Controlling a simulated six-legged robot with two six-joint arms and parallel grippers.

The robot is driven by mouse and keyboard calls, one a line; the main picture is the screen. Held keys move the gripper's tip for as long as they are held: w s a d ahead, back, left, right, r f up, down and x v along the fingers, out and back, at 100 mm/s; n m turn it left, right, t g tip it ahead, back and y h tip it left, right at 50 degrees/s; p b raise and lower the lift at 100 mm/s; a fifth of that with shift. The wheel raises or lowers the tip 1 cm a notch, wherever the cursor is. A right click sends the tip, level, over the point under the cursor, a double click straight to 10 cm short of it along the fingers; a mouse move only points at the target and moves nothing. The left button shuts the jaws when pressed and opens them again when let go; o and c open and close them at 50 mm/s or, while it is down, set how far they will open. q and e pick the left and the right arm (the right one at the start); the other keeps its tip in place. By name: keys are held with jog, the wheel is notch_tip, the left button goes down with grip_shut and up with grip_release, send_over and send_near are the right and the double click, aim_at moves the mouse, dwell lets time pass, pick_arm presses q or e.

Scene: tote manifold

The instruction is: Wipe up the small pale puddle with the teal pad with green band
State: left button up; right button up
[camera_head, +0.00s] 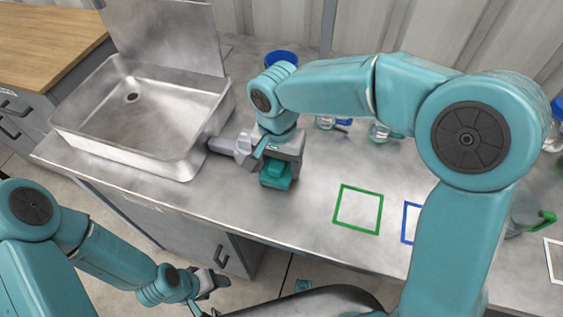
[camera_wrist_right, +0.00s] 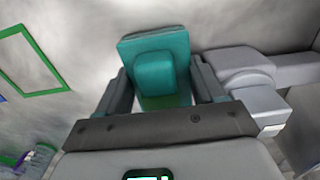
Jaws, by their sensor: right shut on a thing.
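The teal pad (camera_head: 275,181) is in my right gripper (camera_head: 280,168), over the steel counter just right of the sink. In the right wrist view the pad (camera_wrist_right: 155,67) sits between both fingers of the right gripper (camera_wrist_right: 163,98), with a green strip at its near edge. The gripper is shut on it. I cannot tell whether the pad touches the counter. The small pale puddle cannot be made out against the mottled grey steel. My left gripper (camera_head: 211,283) is low in front of the counter, and its jaws are too small to read.
A steel sink (camera_head: 140,155) is on the left, with a grey blocky fitting (camera_head: 231,146) close beside my right gripper. A green square outline (camera_head: 340,207) and a blue one (camera_head: 404,223) mark the counter. Blue-topped (camera_head: 282,58) and clear containers stand behind.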

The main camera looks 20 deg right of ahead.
jog(key=shift+s+d+b, duration=0.15)
jog(key=shift+d+b, duration=0.05)
jog(key=shift+b, duration=0.1)
jog(key=shift+s+d, duration=0.3)
jog(key=shift+s+a+f+b, duration=0.2)
jog(key=shift+s+a+b, duration=0.1)
jog(key=shift+s+b, duration=0.05)
jog(key=shift+s+a, duration=0.2)
jog(key=shift+s, duration=0.3)
jog(key=shift+a+r, duration=0.1)
jog(key=shift+a, duration=0.05)
jog(key=shift+w+a+p, duration=0.3)
jog(key=shift+w+a, duration=0.25)
jog(key=shift+a, duration=0.15)
jog(key=shift+w+a+r, duration=0.15)
jog(key=shift+a, duration=0.15)
jog(key=shift+w+a+r, duration=0.1)
jog(key=shift+w+a, duration=0.05)
jog(key=shift+a, duration=0.05)
jog(key=shift+s+d, duration=0.3)
jog(key=shift+d, duration=0.35)
jog(key=shift+s+d, duration=0.35)
jog(key=shift+d, duration=0.05)
jog(key=shift+s+d, duration=0.2)
jog(key=shift+d, duration=0.1)
jog(key=shift+w, duration=0.1)
